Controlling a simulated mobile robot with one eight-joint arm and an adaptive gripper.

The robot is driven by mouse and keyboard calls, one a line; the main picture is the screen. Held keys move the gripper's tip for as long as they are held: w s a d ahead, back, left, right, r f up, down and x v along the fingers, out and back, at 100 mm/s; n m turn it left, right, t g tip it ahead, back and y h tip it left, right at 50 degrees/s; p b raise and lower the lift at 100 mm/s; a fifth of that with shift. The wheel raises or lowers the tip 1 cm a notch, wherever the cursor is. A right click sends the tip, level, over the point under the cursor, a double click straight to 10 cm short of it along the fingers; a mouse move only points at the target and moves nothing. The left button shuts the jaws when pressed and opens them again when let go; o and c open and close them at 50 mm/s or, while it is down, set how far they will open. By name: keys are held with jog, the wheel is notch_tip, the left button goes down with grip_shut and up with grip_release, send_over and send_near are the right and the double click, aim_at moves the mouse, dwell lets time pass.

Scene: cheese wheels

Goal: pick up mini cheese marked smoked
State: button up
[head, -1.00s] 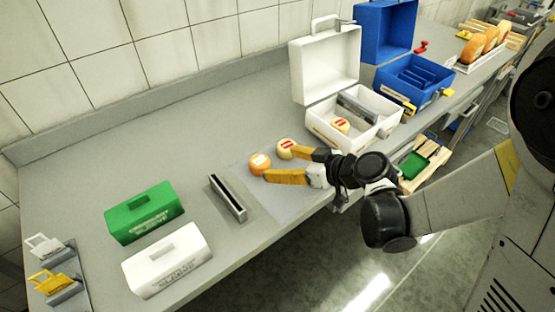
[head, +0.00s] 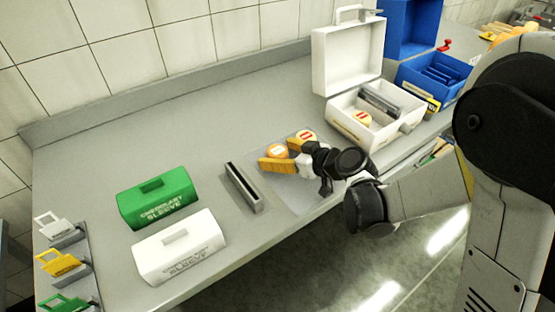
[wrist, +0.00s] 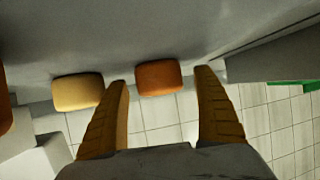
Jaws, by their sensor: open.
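Two mini cheeses lie on a pale mat on the counter. An orange cheese (head: 276,151) is on the left, and a paler yellow cheese (head: 306,136) with a red label is behind it to the right. Their label words are too small to read. My gripper (head: 276,156) is open, its yellow fingers on either side of the orange cheese. In the wrist view the orange cheese (wrist: 158,77) sits between the fingertips, with a gap to each finger. The paler cheese (wrist: 78,92) is just outside the left finger.
An open white case (head: 345,123) holding another cheese (head: 361,118) stands to the right, a blue case (head: 437,78) beyond it. A narrow slotted grey holder (head: 243,187) is left of the mat. Green (head: 157,199) and white (head: 180,247) sleeves stand farther left. The counter behind is clear.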

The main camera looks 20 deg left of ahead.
jog(key=shift+w+a, duration=0.1)
jog(key=c, duration=1.3)
jog(key=shift+c, duration=0.2)
